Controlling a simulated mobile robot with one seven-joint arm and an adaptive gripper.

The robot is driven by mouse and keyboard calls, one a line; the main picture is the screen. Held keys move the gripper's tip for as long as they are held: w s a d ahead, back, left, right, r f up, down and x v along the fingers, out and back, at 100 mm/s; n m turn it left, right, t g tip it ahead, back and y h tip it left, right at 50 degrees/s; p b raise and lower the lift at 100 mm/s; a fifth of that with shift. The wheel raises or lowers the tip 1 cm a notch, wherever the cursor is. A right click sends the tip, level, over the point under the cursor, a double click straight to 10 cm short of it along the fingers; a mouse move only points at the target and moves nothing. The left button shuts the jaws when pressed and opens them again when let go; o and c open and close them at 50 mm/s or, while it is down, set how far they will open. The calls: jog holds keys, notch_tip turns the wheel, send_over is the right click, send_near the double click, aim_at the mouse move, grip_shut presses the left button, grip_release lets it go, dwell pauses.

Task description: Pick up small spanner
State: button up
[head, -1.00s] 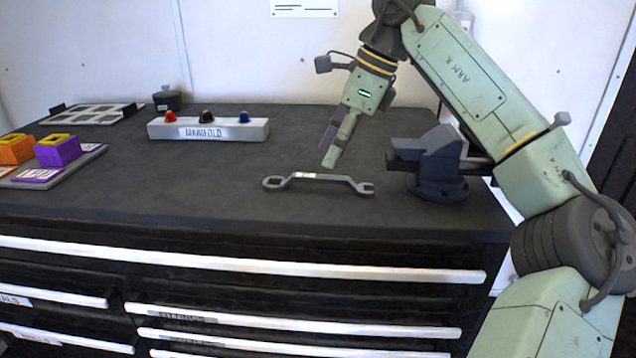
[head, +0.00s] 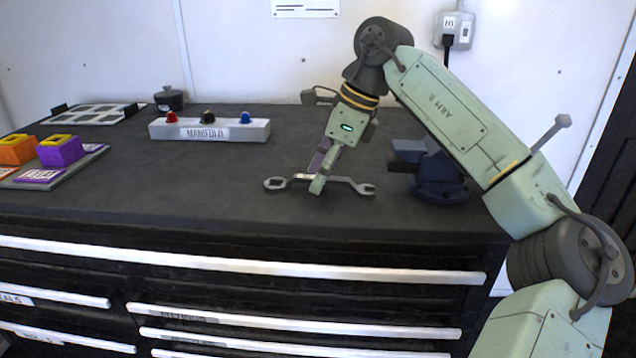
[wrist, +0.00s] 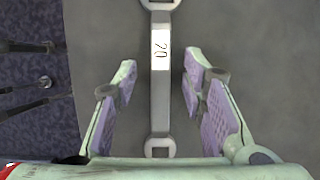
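My gripper (head: 317,183) is lowered over the middle of the spanner. In the wrist view my gripper (wrist: 160,98) is open, with purple finger pads on both sides of the handle and a gap on each side. The near finger hides part of the handle in the head view.
A blue-grey vise (head: 440,178) stands just right of the spanner. A manifold block (head: 215,131) with coloured knobs is at the back left. Orange and purple blocks (head: 60,151) sit at the far left. The bench left of the spanner is clear.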

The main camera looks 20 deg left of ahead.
jog(key=shift+f, duration=0.2)
dwell(0.3)
grip_shut()
dwell(0.5)
